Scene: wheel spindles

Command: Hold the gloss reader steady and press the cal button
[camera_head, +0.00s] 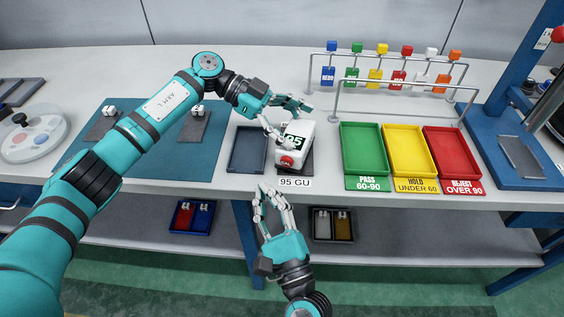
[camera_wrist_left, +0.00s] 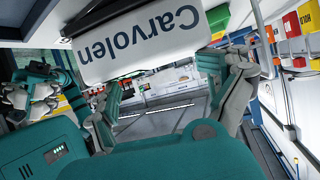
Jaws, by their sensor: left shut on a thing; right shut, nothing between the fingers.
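The gloss reader (camera_head: 297,130) is a white block with a green display reading 95. It sits on a dark pad on the bench, above a label reading 95 GU. A red button (camera_head: 287,161), seemingly the cal button, is on its near end. My left gripper (camera_head: 287,118) is shut on the reader from the far left side. In the left wrist view the reader's white body (camera_wrist_left: 140,45) shows upside-down "Carvolen" lettering between the fingers. My right gripper (camera_head: 263,188) is shut and empty at the bench's front edge, nearer than the button and apart from it.
An empty dark tray (camera_head: 249,170) lies left of the reader. Green (camera_head: 377,124), yellow (camera_head: 405,127) and red (camera_head: 445,130) trays stand right of it. A rack of coloured tags (camera_head: 398,82) stands behind them. Small bins (camera_head: 312,238) sit on the lower shelf.

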